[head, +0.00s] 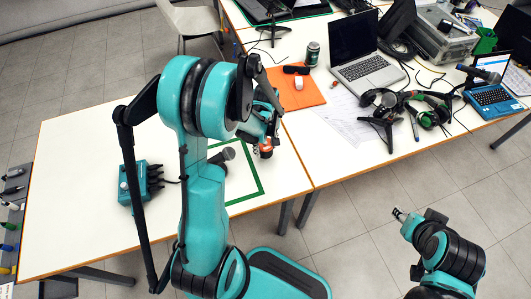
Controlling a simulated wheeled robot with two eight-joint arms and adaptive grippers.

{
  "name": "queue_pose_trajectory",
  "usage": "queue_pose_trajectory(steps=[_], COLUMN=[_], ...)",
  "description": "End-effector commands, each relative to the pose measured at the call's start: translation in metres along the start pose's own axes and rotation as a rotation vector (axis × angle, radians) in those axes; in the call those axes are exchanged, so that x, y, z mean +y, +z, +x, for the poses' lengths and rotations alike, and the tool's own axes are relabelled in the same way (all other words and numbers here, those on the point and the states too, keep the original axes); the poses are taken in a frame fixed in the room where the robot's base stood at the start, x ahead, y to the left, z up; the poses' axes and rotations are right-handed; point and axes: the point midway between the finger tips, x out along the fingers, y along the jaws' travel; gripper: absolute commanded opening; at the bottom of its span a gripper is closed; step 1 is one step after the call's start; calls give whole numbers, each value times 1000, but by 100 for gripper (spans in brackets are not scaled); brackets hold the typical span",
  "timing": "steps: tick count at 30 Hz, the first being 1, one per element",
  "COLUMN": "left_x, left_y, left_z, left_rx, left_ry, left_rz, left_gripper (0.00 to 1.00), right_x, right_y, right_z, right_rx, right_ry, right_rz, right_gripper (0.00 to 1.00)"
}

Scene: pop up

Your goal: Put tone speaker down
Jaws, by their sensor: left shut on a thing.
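My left gripper (264,132) is over the table's right part, near the green taped outline (258,180). It is shut on a small reddish-orange and dark thing, seemingly the tone speaker (266,149). My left arm and the gripper hide much of it, and I cannot tell whether it touches the table. My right gripper (399,214) is low at the right, over the floor and away from the tables. Its fingers are too small to tell whether they are open.
A black microphone (222,156) lies by the taped outline. A teal box with black plugs (140,183) sits at left on the white table (75,190). The right table holds an orange mat (298,90), a can (313,54), laptops and headphones (428,110). The near-left tabletop is clear.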

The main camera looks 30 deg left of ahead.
Motion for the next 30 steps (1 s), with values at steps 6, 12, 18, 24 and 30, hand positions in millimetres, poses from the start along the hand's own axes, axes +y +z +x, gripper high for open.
queue_pose_trajectory(steps=[6, 12, 18, 24, 30], left_x=[0, 0, 0, 0, 0], left_y=[0, 0, 0, 0, 0], left_z=[34, 33, 38, 36, 35], left_rx=[0, 0, 0, 0, 0], left_ry=[0, 0, 0, 0, 0], left_rz=[0, 0, 0, 1, 1], left_gripper=[15, 15, 52, 70, 70], right_x=[0, 0, 0, 0, 0], right_y=[11, 9, 12, 11, 11], right_z=[15, 13, 17, 16, 15], right_rx=[0, 0, 0, 0, 0], right_ry=[0, 0, 0, 0, 0], right_rz=[0, 0, 0, 0, 0], right_gripper=[40, 40, 40, 40, 40])
